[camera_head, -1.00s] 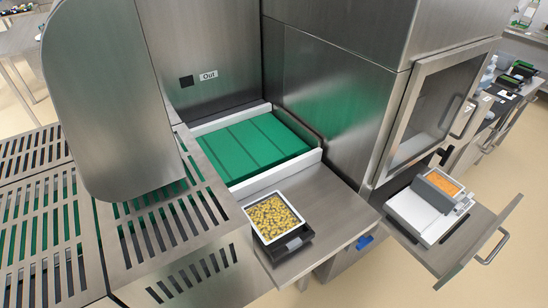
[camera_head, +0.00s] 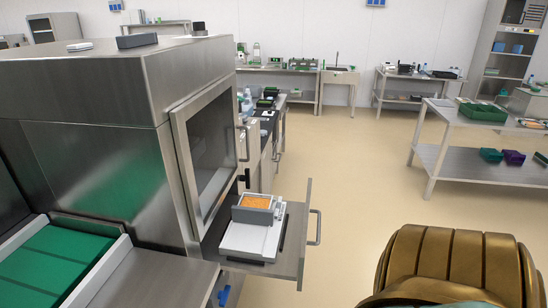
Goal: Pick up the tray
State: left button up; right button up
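A small grey tray (camera_head: 253,215) with orange contents sits on a white scale-like device (camera_head: 244,241), right of the steel machine in the head view. The device rests on a pulled-out steel drawer (camera_head: 288,250) with a handle on its right side. The tray with yellow pieces from the earlier frame is out of view now. Neither of my grippers shows.
The steel machine (camera_head: 85,180) with a glass door stands at the left. Open floor (camera_head: 350,190) lies right of the drawer. A steel table (camera_head: 450,160) stands farther right.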

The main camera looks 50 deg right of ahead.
aim_at(248, 200)
jog(key=z, duration=1.65)
jog(key=i+l, duration=0.25)
jog(key=i+l+u, duration=0.1)
jog(key=i+l, duration=0.15)
jog(key=l, duration=0.25)
jog(key=i+l, duration=0.25)
jog(key=i+l+u, duration=0.1)
jog(key=l, duration=0.4)
jog(key=i, duration=0.1)
